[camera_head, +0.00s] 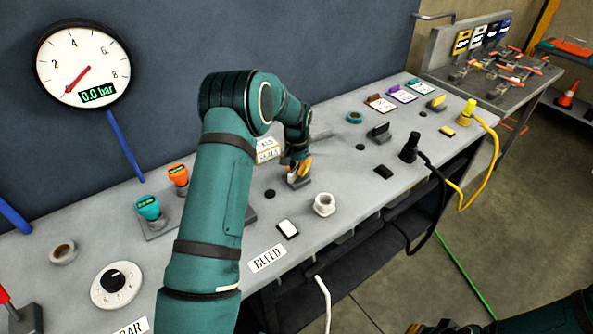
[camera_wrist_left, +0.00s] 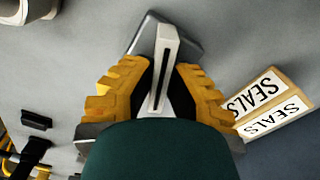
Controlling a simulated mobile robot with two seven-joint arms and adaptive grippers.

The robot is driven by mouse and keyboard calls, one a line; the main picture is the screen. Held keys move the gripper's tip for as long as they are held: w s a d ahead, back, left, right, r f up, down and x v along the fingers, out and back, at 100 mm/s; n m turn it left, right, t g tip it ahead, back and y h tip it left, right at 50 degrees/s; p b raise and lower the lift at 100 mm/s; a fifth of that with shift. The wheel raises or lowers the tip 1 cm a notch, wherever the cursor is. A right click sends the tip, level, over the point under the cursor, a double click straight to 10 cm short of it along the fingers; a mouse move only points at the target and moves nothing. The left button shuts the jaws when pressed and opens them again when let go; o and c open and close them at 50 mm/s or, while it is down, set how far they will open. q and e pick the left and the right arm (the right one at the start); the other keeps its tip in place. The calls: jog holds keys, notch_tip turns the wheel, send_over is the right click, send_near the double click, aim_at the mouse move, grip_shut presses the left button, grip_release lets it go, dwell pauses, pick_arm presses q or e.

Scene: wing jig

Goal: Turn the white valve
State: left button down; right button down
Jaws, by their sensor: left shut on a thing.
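The white valve shows in the left wrist view as an upright white bar handle (camera_wrist_left: 164,45) with a dark slot, on a grey base plate. My left gripper (camera_wrist_left: 160,88) is shut on this handle, with one yellow finger on each side. In the head view the left gripper (camera_head: 300,168) is low over the bench, and its fingers and wrist hide most of the valve.
A box marked SEALS (camera_wrist_left: 268,102) stands close beside the right finger in the left wrist view. A white nut-like fitting (camera_head: 324,205) and a white switch (camera_head: 287,229) are near on the bench (camera_head: 345,180). The gauge (camera_head: 83,65) reads 0.0 bar.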

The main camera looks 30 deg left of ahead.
aim_at(297, 167)
pick_arm(q)
jog(key=shift+s+f+m+b, duration=0.1)
jog(key=shift+m+b, duration=0.25)
jog(key=shift+m, duration=1.95)
jog(key=c, duration=1)
grip_release()
jog(key=shift+o, duration=0.2)
jog(key=shift+r, duration=0.55)
notch_tip(297, 167, up, 11)
